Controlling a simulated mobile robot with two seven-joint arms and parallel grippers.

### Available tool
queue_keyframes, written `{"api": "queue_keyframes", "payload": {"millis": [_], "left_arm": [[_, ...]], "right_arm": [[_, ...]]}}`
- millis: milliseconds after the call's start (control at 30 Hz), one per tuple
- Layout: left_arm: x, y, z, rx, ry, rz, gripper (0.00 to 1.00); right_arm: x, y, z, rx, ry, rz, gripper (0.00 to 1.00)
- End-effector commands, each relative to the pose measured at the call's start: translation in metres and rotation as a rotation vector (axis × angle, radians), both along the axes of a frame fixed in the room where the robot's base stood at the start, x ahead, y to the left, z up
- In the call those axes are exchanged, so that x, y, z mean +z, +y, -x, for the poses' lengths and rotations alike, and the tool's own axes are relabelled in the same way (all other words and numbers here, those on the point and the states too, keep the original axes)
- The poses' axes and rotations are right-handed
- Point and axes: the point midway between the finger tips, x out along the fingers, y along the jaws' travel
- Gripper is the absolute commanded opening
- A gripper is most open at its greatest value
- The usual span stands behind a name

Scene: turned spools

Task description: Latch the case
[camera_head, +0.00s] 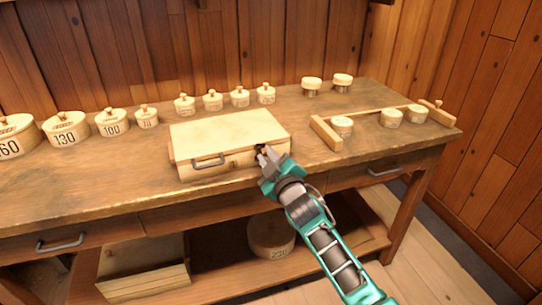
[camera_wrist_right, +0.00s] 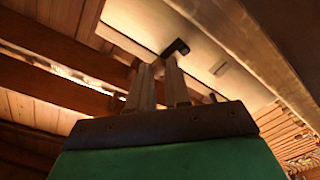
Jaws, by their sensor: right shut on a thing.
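The pale wooden case (camera_head: 225,132) lies on the workbench with its lid down. A grey handle (camera_head: 208,161) is on its front. My right gripper (camera_head: 264,156) reaches the right part of the case's front from the near side. In the right wrist view, its two fingers (camera_wrist_right: 160,84) are close together at a small dark latch (camera_wrist_right: 176,47) on the pale case front (camera_wrist_right: 205,48). The gripper is shut on this latch. The fingers partly hide the latch in the head view, and I cannot tell its exact position. My left gripper is not in view.
Several numbered lidded round boxes (camera_head: 66,129) and small lidded pots (camera_head: 213,100) stand behind and left of the case on the workbench (camera_head: 110,190). A wooden rack (camera_head: 326,133) with round pieces is at the right. A drawer handle (camera_head: 60,241) sticks out below the bench edge.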

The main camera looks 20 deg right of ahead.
Motion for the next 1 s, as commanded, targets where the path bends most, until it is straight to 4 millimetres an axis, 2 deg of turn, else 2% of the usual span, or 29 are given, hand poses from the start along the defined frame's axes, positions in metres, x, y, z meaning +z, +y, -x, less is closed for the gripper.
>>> {"api": "queue_keyframes", "payload": {"millis": [400,900,933,1000], "left_arm": [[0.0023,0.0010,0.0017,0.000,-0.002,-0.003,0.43],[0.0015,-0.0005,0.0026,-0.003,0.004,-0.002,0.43],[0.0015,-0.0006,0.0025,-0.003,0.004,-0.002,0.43],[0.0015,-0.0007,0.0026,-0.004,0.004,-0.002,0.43]], "right_arm": [[0.0028,0.0051,0.0003,0.000,-0.018,0.169,0.00],[0.0028,0.0058,0.0004,0.000,-0.020,0.187,0.00],[0.0028,0.0058,0.0004,0.000,-0.020,0.186,0.19],[0.0029,0.0059,0.0004,0.000,-0.020,0.186,0.25]]}}
